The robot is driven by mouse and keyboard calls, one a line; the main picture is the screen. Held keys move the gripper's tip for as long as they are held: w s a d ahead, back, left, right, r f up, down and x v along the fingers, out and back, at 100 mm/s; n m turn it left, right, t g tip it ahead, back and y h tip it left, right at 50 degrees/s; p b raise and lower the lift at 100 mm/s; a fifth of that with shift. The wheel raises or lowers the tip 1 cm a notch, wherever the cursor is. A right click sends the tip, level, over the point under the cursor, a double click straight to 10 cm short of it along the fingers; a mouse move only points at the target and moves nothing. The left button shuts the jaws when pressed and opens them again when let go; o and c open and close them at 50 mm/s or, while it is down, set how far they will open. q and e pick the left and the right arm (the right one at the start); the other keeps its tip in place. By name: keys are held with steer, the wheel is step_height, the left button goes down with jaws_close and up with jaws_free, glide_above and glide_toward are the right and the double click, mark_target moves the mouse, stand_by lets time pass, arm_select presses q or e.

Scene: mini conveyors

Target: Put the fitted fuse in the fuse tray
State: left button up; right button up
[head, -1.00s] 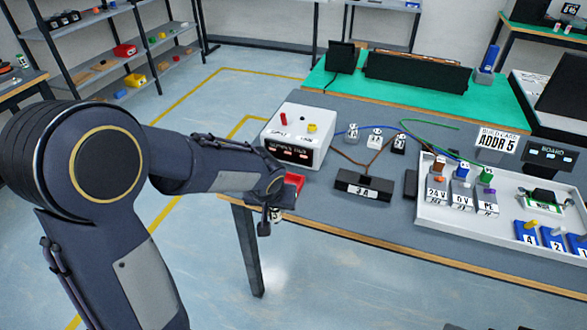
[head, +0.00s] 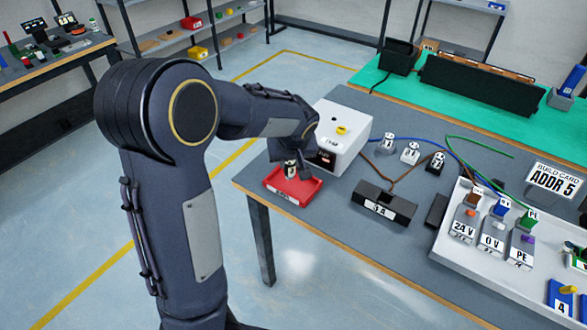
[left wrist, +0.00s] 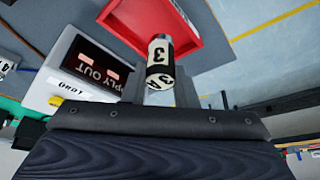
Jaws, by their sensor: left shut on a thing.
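My left gripper (head: 290,163) is shut on the fuse (head: 291,171), a small white and black cylinder. The fuse shows a "3" on its side in the left wrist view (left wrist: 160,56), where the gripper (left wrist: 160,90) partly hides its lower end. The fuse tray (head: 311,190) is a shallow red tray at the table's near left corner. In the head view the fuse is over the tray; I cannot tell whether it touches the tray floor. The tray also shows behind the fuse in the left wrist view (left wrist: 208,30). My right gripper is not in view.
The white supply box (head: 349,128) stands close beside the tray, at its back right. A black block marked 3 A (head: 372,203) lies to the right, with wires and several numbered plugs behind it. The white parts tray (head: 449,245) is further right. The table edge is just in front.

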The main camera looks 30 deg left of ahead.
arm_select(q)
steer(key=w+f, duration=0.1)
steer(key=w+a+f, duration=0.1)
steer(key=f, duration=0.1)
steer(key=shift+w+f, duration=0.15)
steer(key=shift+w, duration=0.2)
steer(key=shift+d+f, duration=0.1)
steer(key=shift+f, duration=1.45)
steer(key=shift+f, duration=0.15)
steer(key=o, duration=1)
